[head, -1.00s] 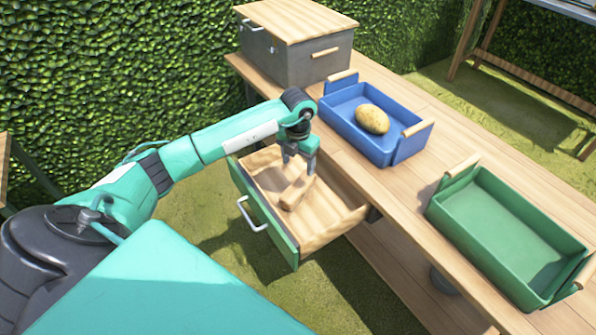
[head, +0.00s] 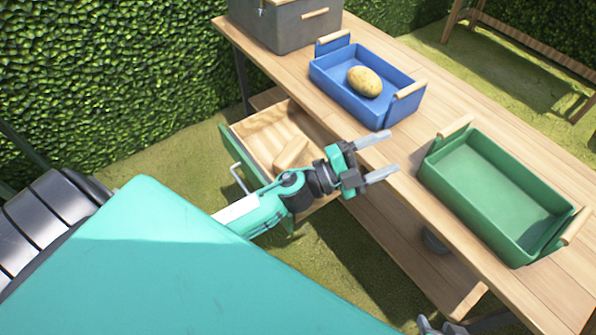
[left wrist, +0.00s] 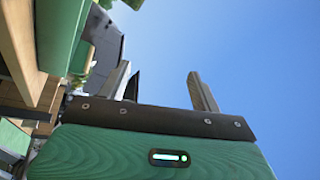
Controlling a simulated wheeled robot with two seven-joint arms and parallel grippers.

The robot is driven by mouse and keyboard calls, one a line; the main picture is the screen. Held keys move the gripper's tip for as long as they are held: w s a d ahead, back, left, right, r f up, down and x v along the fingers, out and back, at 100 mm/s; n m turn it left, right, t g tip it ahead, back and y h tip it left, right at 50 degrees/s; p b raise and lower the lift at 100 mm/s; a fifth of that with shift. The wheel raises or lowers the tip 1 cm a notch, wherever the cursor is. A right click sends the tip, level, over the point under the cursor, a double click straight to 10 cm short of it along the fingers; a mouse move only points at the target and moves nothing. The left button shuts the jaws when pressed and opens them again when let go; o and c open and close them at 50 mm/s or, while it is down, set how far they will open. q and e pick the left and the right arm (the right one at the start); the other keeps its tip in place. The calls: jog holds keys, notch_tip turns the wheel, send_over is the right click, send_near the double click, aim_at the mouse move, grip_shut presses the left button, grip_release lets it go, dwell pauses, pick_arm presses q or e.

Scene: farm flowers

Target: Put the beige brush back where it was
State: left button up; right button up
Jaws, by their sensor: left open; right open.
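The beige brush (head: 291,151) lies inside the open wooden drawer (head: 262,128), which has a green front and sticks out from under the table. My left forearm and wrist cover part of the drawer's near side. My left gripper (head: 382,156) is open and empty, to the right of the brush, with its fingers pointing right over the table's front edge. In the left wrist view its two fingers (left wrist: 160,88) stand apart with only sky between them. My right gripper (head: 443,326) barely shows at the bottom edge, mostly cut off.
A blue tray (head: 345,98) with a potato (head: 364,81) in it stands on the wooden table (head: 440,95). An empty green tray (head: 500,185) stands to its right. A grey box (head: 285,30) is at the back left. A hedge runs behind.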

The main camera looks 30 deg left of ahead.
pick_arm(q)
jog(key=s+a+f+n+y, duration=0.5)
jog(key=a+f+n+y, duration=0.35)
jog(key=n+y, duration=0.5)
jog(key=s+f+n+g+h, duration=0.1)
jog(key=s+f+n+g, duration=0.1)
jog(key=s+f+g, duration=0.2)
jog(key=s+d+f+n+g, duration=0.1)
jog(key=s+f+n+g, duration=0.2)
jog(key=s, duration=0.8)
notch_tip(320, 180, down, 3)
jog(key=shift+r+g+h, duration=0.2)
jog(key=shift+g+h, duration=0.15)
jog(key=shift+g, duration=0.55)
jog(key=shift+w, duration=0.1)
